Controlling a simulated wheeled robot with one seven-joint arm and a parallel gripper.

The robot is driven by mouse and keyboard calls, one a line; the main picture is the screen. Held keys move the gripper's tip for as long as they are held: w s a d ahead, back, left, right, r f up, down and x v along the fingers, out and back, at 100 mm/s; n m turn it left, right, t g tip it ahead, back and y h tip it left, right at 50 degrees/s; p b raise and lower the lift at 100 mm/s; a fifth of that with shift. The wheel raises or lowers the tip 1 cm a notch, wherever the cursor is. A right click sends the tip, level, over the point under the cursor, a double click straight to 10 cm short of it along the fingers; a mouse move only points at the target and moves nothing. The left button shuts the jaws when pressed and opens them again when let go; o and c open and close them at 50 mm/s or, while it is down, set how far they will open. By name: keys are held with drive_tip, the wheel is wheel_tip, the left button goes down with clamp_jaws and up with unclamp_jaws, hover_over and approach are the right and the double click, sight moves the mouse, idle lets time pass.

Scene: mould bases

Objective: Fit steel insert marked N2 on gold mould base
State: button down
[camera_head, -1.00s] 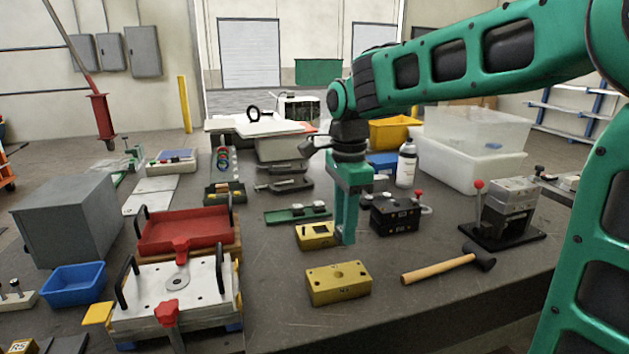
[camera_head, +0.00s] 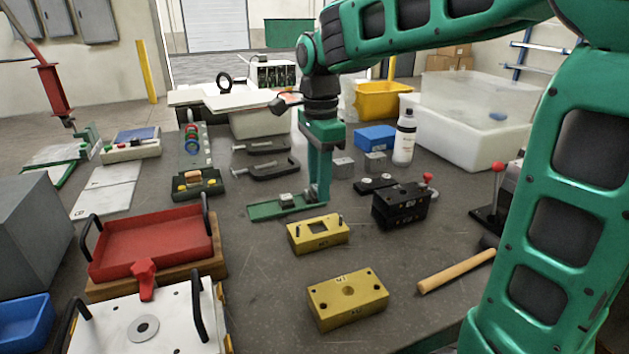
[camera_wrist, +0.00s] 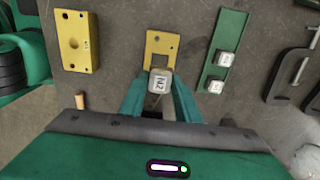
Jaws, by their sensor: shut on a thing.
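My gripper (camera_head: 319,198) points down and is shut on a small steel insert (camera_wrist: 160,82), whose top reads N2 in the wrist view. A gold mould base (camera_head: 325,242) with a square pocket lies on the table; the pocket looks empty. In the wrist view the held insert overlaps the near edge of this gold base (camera_wrist: 170,45). It appears above the table, but I cannot tell how high. In the head view the fingers hide the insert. A second gold block (camera_head: 347,303) with a round centre hole lies nearer the front.
A green rack (camera_head: 262,211) behind the gold base carries two steel inserts (camera_wrist: 225,58). A black block (camera_head: 400,207) stands to the right. A wooden hammer handle (camera_head: 455,271) lies front right. A red tray (camera_head: 155,250) is on the left. Bare table surrounds the gold blocks.

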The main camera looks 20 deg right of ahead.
drive_tip(key=shift+a+f, duration=0.1)
drive_tip(key=shift+f, duration=3)
drive_tip(key=shift+s+f, duration=0.1)
drive_tip(key=shift+f, duration=1)
drive_tip(key=c, duration=1.3)
unclamp_jaws()
drive_tip(key=shift+o, duration=0.2)
wheel_tip(320, 180, up, 11)
drive_tip(key=shift+f, duration=0.15)
